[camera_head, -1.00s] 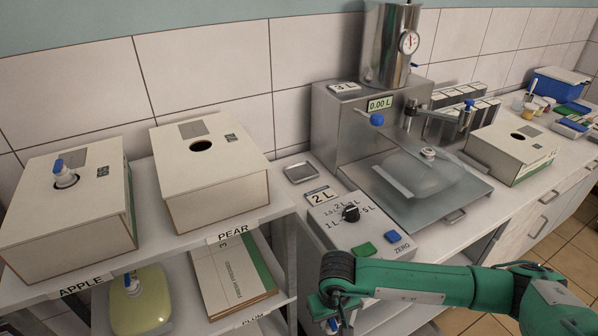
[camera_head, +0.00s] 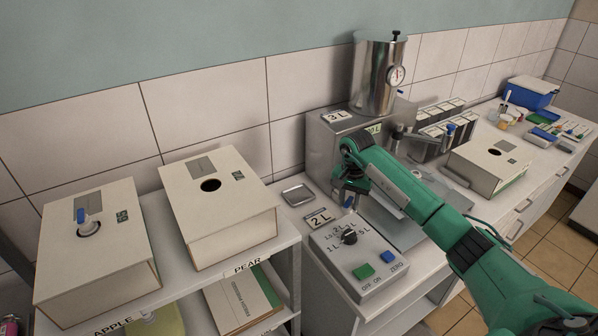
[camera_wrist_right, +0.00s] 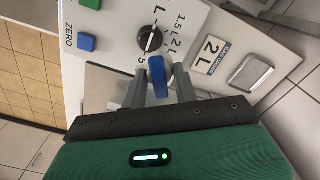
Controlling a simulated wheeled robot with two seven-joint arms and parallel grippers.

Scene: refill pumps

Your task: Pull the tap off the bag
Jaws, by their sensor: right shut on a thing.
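My right gripper (camera_head: 350,188) hangs above the back of the grey control box (camera_head: 330,265). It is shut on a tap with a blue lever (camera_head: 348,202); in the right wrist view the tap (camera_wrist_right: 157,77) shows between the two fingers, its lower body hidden. Behind it lie the control box's black knob and the 2 L sign. The bag is hidden in the head view behind my right arm, which crosses the steel filling platform (camera_head: 428,232). My left gripper is not in view.
The APPLE box (camera_head: 110,265) has a blue-levered tap on top. The PEAR box (camera_head: 210,222) has an open hole. A small metal tray (camera_head: 297,195) lies beside the steel filling machine (camera_head: 325,150). Another holed box (camera_head: 485,170) stands at the right.

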